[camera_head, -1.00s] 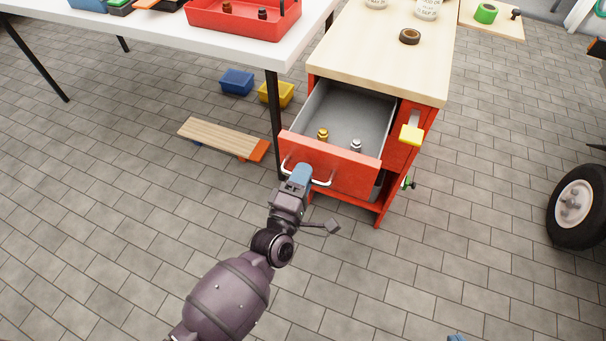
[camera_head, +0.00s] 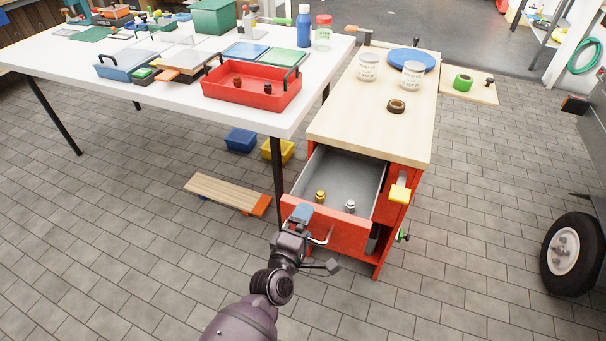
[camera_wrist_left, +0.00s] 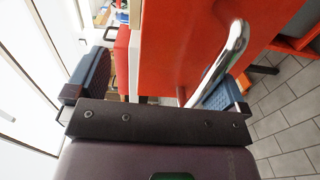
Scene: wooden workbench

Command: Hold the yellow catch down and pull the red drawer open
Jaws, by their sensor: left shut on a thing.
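The red drawer (camera_head: 345,235) is pulled out of the red cabinet under the wooden bench top, and its grey inside shows. A gold-coloured piece (camera_head: 320,196) and a silver one (camera_head: 350,205) stand in it. The yellow catch (camera_head: 400,194) is on the cabinet's front, right of the drawer; nothing touches it. My left gripper (camera_head: 300,214) is at the left part of the drawer's front, shut on its metal handle (camera_head: 327,236). In the left wrist view the handle (camera_wrist_left: 232,45) rises beside the right-hand finger, before the red drawer front (camera_wrist_left: 185,45). My right gripper is not in view.
A white table (camera_head: 150,85) with a red tray (camera_head: 250,92) stands left of the bench. A slatted board (camera_head: 225,191) lies left of the drawer. A wheel (camera_head: 570,253) stands far right.

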